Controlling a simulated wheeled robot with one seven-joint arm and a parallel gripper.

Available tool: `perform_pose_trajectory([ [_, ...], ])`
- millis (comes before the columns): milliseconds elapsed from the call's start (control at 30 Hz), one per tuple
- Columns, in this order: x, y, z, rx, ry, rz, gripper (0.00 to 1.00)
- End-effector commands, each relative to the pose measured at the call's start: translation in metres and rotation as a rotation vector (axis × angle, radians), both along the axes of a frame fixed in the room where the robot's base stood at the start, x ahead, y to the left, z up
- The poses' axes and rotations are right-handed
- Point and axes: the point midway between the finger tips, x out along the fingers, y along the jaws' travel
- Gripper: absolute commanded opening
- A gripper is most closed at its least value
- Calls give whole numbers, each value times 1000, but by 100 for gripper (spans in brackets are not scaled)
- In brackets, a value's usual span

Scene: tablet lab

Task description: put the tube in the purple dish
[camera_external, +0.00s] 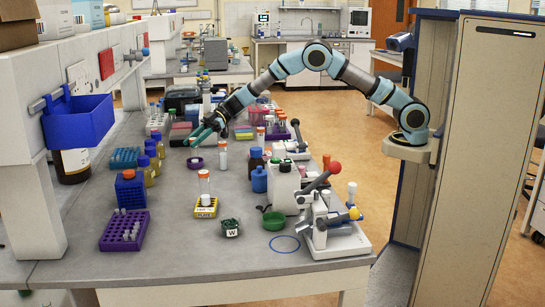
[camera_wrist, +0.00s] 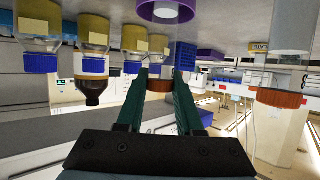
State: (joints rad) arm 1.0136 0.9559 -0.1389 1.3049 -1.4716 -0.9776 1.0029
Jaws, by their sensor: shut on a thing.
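My gripper (camera_wrist: 163,78) is shut on a tube with an orange-brown cap (camera_wrist: 160,84), seen between the two green fingers in the wrist view. This view is upside down. The clear body of the tube runs up the picture to the purple dish (camera_wrist: 189,20). I cannot tell if its lower end touches the dish or hangs over it. In the external view, the purple dish (camera_external: 195,163) lies on the bench just below my gripper (camera_external: 195,138). The held tube is hard to make out there.
A similar orange-capped tube (camera_external: 222,157) stands right of the dish, and another is in a yellow holder (camera_external: 206,211). A purple rack (camera_external: 112,241) and blue rack (camera_external: 130,191) are nearer. Bare bench surrounds the dish.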

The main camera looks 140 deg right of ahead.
Motion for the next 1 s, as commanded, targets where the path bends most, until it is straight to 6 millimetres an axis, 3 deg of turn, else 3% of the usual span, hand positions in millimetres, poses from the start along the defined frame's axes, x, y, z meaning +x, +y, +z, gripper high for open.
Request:
perform_pose_trajectory([
  [33,0,0,-1,0,0,0,37],
  [300,0,0,-1,0,0,0,66],
  [667,-5,0,4,1,1,-1,66],
  [1000,-67,4,28,-2,0,-2,66],
])
